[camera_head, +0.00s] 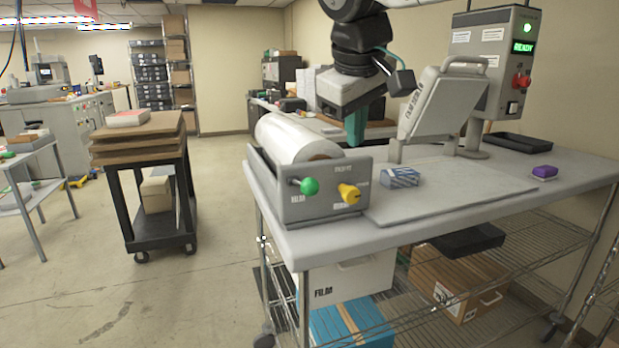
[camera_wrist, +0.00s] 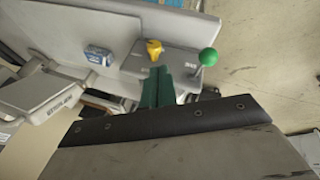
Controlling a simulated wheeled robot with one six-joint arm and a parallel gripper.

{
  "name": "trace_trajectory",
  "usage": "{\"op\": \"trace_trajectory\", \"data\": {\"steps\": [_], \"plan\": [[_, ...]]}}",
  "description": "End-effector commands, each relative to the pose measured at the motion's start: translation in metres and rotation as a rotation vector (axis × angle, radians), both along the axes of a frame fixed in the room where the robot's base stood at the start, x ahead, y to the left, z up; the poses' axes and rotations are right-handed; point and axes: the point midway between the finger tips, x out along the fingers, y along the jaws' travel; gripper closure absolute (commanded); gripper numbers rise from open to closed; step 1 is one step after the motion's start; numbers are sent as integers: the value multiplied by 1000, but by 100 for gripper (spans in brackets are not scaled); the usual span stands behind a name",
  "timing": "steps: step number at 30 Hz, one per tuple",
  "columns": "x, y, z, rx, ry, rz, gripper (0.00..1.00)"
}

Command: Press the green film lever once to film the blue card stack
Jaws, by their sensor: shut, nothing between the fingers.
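The green film lever (camera_head: 310,186) is a round green knob on a short rod at the front of the grey film unit (camera_head: 325,212). In the wrist view the green knob (camera_wrist: 208,57) stands to the right of my gripper. The blue card stack (camera_head: 400,177) lies on the grey bench plate, right of the film unit; it also shows in the wrist view (camera_wrist: 98,54). My gripper (camera_head: 355,128) has green fingers pointing down, shut and empty, above and behind the film unit. In the wrist view my fingers (camera_wrist: 158,85) are apart from the lever.
A yellow knob (camera_head: 349,194) sits right of the green one. A white film roll (camera_head: 292,140) lies on the unit. A raised grey press lid (camera_head: 440,100) and a control box reading READY (camera_head: 505,60) stand behind. A purple block (camera_head: 544,172) lies at right.

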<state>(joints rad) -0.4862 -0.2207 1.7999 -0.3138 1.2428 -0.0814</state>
Motion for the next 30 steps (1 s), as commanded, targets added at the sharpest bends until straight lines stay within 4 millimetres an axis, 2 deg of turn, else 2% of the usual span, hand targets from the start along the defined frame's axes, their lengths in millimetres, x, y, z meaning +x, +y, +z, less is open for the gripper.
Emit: {"op": "trace_trajectory", "data": {"steps": [1, 3, 6, 9, 22, 26, 30], "plan": [[14, 24, 11, -13, -22, 44, 100], [26, 46, 22, -30, -48, 87, 100], [38, 69, 34, -45, -76, 128, 100], [42, 80, 39, -52, -90, 148, 100], [43, 81, 39, -53, -93, 150, 100], [40, 80, 30, -53, -93, 150, 100], [36, 79, 13, -55, -92, 151, 100]]}}
